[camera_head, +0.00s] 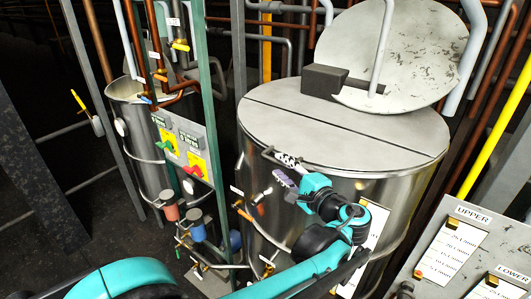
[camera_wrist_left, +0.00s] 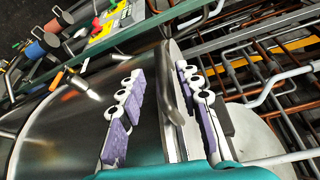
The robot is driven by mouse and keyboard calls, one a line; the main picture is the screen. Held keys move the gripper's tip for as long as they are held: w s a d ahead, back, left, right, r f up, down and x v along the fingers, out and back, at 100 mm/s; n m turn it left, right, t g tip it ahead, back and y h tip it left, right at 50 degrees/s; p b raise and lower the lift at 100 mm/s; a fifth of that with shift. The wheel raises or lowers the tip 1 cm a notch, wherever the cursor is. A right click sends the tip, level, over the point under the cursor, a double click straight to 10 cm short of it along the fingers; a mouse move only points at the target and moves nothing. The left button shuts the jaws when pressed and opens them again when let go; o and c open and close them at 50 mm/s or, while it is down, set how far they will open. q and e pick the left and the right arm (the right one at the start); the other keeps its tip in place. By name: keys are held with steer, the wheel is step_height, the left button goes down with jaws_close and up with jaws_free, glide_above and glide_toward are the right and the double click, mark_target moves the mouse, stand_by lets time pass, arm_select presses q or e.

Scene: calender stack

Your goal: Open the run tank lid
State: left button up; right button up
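A large steel tank (camera_head: 280,196), which I take to be the run tank, stands at centre. Its flat round lid (camera_head: 345,125) lies closed, with a seam across it. A thin bar handle (camera_head: 268,154) sits at the lid's front left edge. My left gripper (camera_head: 287,171) is at this edge, beside the handle. In the left wrist view its two purple-padded fingers (camera_wrist_left: 163,105) are apart, and the handle bar (camera_wrist_left: 172,85) runs between them. I cannot tell whether either finger touches it. My right gripper is not in view.
A grey round disc (camera_head: 390,60) stands tilted behind the tank, near a dark block (camera_head: 325,81). A smaller tank (camera_head: 135,130), pipes and a valve panel (camera_head: 185,150) crowd the left. A labelled panel (camera_head: 440,285) stands at lower right. Dark floor shows at lower left.

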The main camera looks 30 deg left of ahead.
mark_target(269, 157)
arm_select(q)
steer(key=shift+w+a, duration=0.3)
steer(key=shift+a, duration=0.2)
steer(key=p+x, duration=0.1)
steer(key=x, duration=0.4)
steer(key=shift+w+a, duration=0.15)
steer(key=shift+a, duration=0.25)
steer(key=shift+f, duration=0.1)
jaws_close()
